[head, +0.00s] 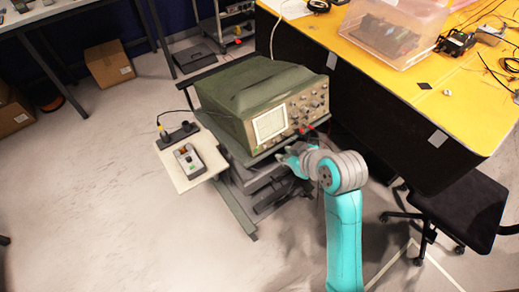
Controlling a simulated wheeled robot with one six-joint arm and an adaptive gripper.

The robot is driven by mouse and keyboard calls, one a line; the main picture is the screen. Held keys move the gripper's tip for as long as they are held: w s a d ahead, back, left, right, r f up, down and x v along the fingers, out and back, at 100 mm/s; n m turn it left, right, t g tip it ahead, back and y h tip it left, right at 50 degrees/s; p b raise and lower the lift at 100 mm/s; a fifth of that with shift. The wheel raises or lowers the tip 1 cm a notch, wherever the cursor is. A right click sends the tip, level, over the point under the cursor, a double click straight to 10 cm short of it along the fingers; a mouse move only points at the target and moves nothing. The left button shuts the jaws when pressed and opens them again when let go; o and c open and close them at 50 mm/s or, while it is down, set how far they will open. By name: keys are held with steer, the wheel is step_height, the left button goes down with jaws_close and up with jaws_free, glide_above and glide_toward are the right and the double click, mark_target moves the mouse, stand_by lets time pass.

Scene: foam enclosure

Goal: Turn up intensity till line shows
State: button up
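A green oscilloscope (262,95) stands on a dark cart, its front panel facing me. Its pale screen (270,124) sits at the left of the panel; I can make out no clear line on it at this size. Several small knobs (307,106) sit to the right of the screen. Which one is the intensity knob I cannot tell. My gripper (287,156) is just below and in front of the panel, beneath the screen's right side. It looks apart from the knobs, though contact is hard to judge. Its fingers are too small to tell open from shut.
A light side shelf (178,178) on the cart's left holds a small grey device (188,160). A yellow table (440,105) with a clear bin (392,32) stands close on the right. A black chair (460,207) is at the right. The floor at left is mostly clear.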

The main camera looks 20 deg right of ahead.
mark_target(267, 147)
steer(key=x, duration=1)
steer(key=shift+w+a, duration=0.3)
steer(key=shift+w, duration=0.15)
jaws_close()
